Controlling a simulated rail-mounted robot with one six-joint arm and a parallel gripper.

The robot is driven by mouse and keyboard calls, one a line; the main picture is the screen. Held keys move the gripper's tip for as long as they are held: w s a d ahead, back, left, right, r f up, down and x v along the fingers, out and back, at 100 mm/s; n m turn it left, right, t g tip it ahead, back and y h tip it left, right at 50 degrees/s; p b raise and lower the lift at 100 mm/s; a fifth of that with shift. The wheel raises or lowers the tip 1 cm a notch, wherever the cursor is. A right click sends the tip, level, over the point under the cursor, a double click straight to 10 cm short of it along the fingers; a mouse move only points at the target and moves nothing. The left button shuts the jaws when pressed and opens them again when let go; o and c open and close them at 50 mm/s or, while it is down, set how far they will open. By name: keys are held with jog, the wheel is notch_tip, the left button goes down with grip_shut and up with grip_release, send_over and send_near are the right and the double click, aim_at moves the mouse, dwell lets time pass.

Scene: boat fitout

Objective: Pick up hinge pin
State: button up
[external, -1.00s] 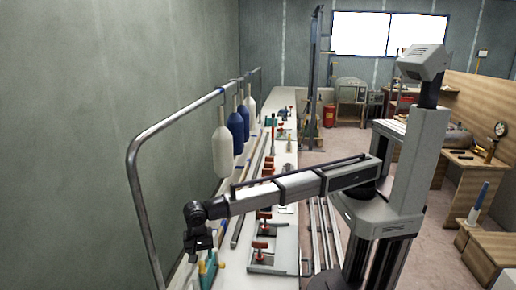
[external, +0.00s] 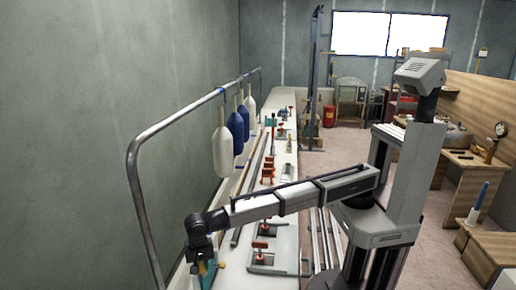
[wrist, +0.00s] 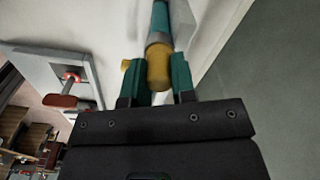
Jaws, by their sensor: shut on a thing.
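My gripper (wrist: 161,80) reaches up from the bottom of the wrist view. It is shut on a brass-coloured cylinder, which looks like the hinge pin (wrist: 158,68). Teal pieces stand on both sides of the pin, just ahead of the dark finger bases. I cannot tell whether they belong to the fingers or to a fixture. A grey collar (wrist: 158,38) and a teal rod lie beyond the pin in line with it. In the external view my gripper (external: 199,252) is low at the bench's near end, against a teal object (external: 208,270). The pin cannot be made out there.
Clamps with red handles on grey plates stand along the white bench (external: 237,282); one clamp (external: 262,257) is just right of my gripper. A metal rail (external: 135,185) with hanging blue and white floats (external: 222,152) runs along the left. The wall is close on the left.

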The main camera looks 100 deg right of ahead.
grip_shut()
notch_tip(320, 180, up, 10)
jog(key=p, duration=1)
jog(key=shift+r, duration=0.2)
jog(key=shift+f, duration=0.15)
